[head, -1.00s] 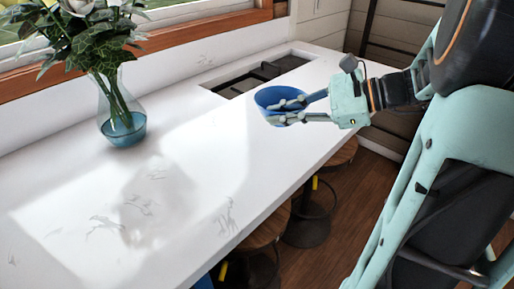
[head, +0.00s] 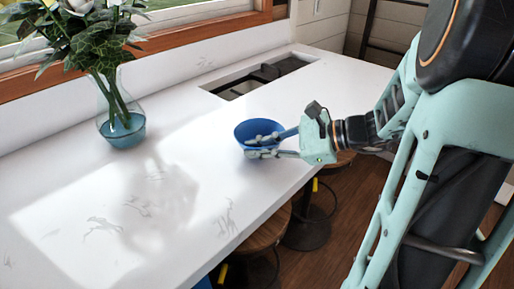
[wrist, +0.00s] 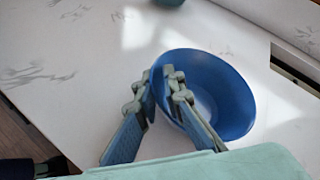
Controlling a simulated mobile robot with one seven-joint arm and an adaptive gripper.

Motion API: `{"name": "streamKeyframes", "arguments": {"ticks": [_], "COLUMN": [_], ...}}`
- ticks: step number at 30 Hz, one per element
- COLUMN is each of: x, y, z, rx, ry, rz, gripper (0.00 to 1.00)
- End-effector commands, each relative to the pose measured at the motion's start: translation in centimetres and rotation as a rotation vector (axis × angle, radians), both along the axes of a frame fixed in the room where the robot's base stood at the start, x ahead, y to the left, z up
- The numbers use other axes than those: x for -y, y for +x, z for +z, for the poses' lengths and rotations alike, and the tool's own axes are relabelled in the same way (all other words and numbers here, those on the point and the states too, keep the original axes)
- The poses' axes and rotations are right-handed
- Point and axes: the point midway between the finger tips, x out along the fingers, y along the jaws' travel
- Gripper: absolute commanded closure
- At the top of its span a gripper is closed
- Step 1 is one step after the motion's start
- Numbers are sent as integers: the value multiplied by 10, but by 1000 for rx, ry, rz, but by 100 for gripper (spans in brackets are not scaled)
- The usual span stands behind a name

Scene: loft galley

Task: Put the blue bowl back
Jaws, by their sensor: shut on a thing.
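The blue bowl (head: 258,128) is over the white counter in the head view, roughly upright with a slight tilt. My gripper (head: 262,147) reaches it from the right and is shut on its near rim. In the wrist view the bowl (wrist: 222,92) shows its empty inside, and the fingers (wrist: 160,88) pinch its left wall, one finger inside and one outside. I cannot tell whether the bowl's base touches the counter.
The white counter (head: 190,215) has wide free room in front and to the left. A glass vase (head: 121,128) with flowers stands at the left. A dark recessed cooktop (head: 258,78) lies behind the bowl. Stools (head: 262,228) stand below the counter's front edge.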

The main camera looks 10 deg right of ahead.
Motion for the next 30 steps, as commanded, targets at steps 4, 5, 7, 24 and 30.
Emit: {"name": "streamKeyframes", "arguments": {"ticks": [4,5,7,24,30], "x": [0,0,0,23,59], "y": [0,0,0,-12,-32], "z": [-3,-2,-2,12,29], "rx": [0,0,0,1,1], "ry": [0,0,0,-2,-2], "rz": [0,0,0,-5,-4], "gripper": [88,85,77,74,74]}}
